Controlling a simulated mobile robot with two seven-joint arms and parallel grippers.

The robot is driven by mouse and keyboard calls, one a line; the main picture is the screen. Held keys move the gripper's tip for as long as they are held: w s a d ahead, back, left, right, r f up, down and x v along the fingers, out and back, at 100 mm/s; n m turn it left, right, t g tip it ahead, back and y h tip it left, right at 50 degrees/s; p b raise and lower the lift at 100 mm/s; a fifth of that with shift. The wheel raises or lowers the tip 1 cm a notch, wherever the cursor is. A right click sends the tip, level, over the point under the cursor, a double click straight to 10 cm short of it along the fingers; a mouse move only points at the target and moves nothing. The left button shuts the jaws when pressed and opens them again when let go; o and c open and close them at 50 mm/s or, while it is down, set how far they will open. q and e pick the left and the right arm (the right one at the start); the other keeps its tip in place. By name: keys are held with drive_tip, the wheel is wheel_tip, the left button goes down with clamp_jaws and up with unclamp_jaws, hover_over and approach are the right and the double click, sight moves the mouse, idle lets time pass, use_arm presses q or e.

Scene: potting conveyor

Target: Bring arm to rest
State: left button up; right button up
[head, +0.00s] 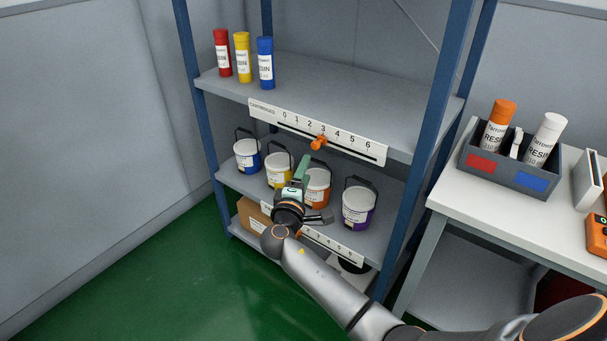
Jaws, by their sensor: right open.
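My right arm reaches in from the lower right. Its gripper (304,187) is at the middle shelf, in front of the orange-labelled bucket (318,188) and partly covering it. The jaws are open; I cannot tell whether they touch the bucket. A blue bucket (247,156), a yellow bucket (279,171) and a purple bucket (358,206) stand upright on the same shelf. My left gripper is not in view.
A shelf rack (330,88) with blue posts holds red (222,54), yellow (241,58) and blue (265,64) cartridges on top. Its scale strip (278,117) has an orange slider (318,143). At right, a table (470,207) bears a divided bin (487,166). Green floor lies clear at left.

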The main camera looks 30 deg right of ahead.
idle(0.5)
drive_tip(key=s+a+f+m+g+y+p, duration=0.1)
drive_tip(key=s+a+f+y+p, duration=0.3)
drive_tip(key=s+f, duration=0.35)
drive_tip(key=s+a+f+g+y+p, duration=0.25)
drive_tip(key=s+a+f+y, duration=0.2)
drive_tip(key=s+f, duration=0.3)
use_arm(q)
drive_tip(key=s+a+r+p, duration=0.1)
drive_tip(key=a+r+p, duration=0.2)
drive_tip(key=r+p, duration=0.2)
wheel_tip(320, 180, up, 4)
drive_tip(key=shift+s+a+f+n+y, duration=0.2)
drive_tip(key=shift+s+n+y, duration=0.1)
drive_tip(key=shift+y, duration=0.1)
use_arm(e)
drive_tip(key=s+a+m+y, duration=0.3)
drive_tip(key=s, duration=0.5)
drive_tip(key=s+a+r+m+y, duration=0.1)
drive_tip(key=s+a+m+y, duration=0.2)
drive_tip(key=s, duration=0.5)
drive_tip(key=shift+a, duration=0.65)
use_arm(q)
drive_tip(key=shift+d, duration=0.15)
use_arm(e)
drive_tip(key=shift+y, duration=0.25)
